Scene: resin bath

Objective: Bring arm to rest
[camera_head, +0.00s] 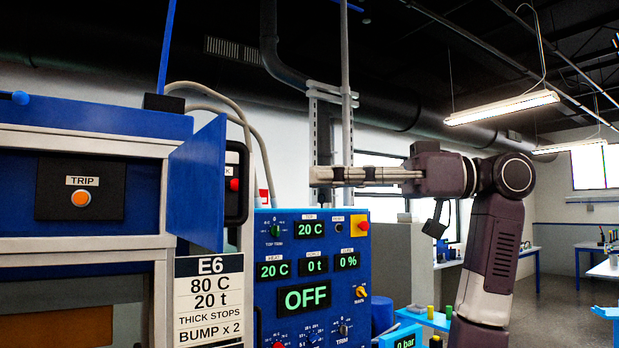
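My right arm (493,250) rises from the lower right, bends at a dark joint near the top and points left. My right gripper (322,176) is at its end, level, with its fingers pointing left in front of the wall and the upright posts. The fingers are seen nearly edge-on, so I cannot tell whether they are open or shut. Nothing shows held at the fingertips. The gripper appears above the blue control panel (300,256), which reads OFF. My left gripper is out of view.
At left stands a blue press with a TRIP button (81,199), an open blue door flap (197,185) and an E6 sign (209,300). Open floor (560,300) lies at right.

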